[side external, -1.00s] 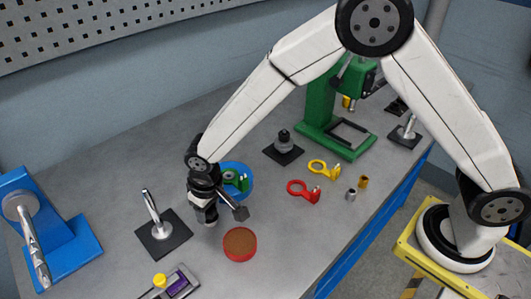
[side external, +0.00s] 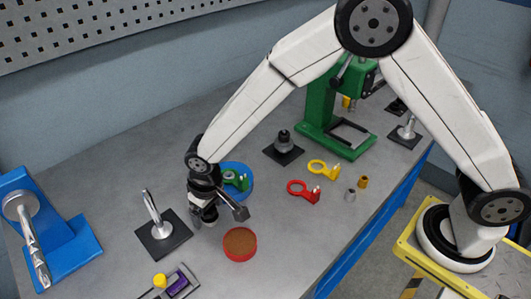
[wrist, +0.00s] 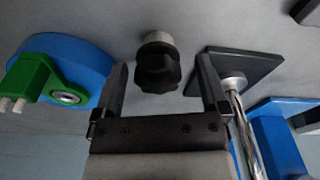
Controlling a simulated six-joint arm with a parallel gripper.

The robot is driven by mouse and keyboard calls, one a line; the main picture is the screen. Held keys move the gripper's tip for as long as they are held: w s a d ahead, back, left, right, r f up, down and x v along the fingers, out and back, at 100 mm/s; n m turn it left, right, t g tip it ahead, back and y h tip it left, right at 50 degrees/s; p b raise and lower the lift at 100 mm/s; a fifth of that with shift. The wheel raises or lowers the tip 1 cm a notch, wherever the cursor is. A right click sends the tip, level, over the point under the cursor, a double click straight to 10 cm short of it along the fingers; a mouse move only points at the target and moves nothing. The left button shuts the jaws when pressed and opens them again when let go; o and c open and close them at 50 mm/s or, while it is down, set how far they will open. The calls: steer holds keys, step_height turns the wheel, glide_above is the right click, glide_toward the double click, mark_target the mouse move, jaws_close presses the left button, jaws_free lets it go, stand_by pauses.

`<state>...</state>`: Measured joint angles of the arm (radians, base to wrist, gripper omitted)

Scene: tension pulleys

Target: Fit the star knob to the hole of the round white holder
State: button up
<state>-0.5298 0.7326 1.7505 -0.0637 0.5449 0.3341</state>
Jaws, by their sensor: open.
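The black star knob (wrist: 157,72) is upright in the wrist view, in the gap between my two fingers. Directly beyond it is the round whitish holder (wrist: 158,38), mostly covered by the knob, and its hole is hidden. The knob looks lined up with the holder, but I cannot tell how deep it sits in it. My gripper (wrist: 162,70) is open, one finger on each side of the knob with visible gaps. In the side view my gripper (side external: 206,201) is low over the table, and the small pieces under it are hard to separate.
A blue round stand with a green bracket (wrist: 35,88) is close on one side, and a black plate with a metal rod (side external: 164,238) on the other. A red round tray (side external: 239,257) lies in front. Red (side external: 304,198) and yellow (side external: 317,167) brackets lie further right.

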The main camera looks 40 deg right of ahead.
steer(key=shift+s+d+r, duration=0.1)
steer(key=shift+s+r, duration=0.05)
steer(key=shift+r, duration=1.15)
steer(key=shift+s+a+r, duration=0.1)
steer(key=shift+s+r, duration=0.05)
steer(key=shift+r, duration=1.15)
steer(key=shift+s+d+r, duration=0.1)
steer(key=shift+s+r, duration=0.05)
steer(key=shift+r, duration=1.15)
steer(key=shift+d, duration=0.15)
steer(key=shift+d, duration=0.35)
steer(key=s+d+m, duration=0.1)
steer(key=s+d, duration=0.3)
steer(key=d, duration=0.3)
steer(key=s+d+m, duration=0.1)
steer(key=s+d, duration=0.3)
steer(key=d, duration=0.4)
steer(key=s+d+t, duration=0.1)
steer(key=s+d, duration=0.4)
steer(key=d, duration=0.3)
steer(key=shift+r+m, duration=0.4)
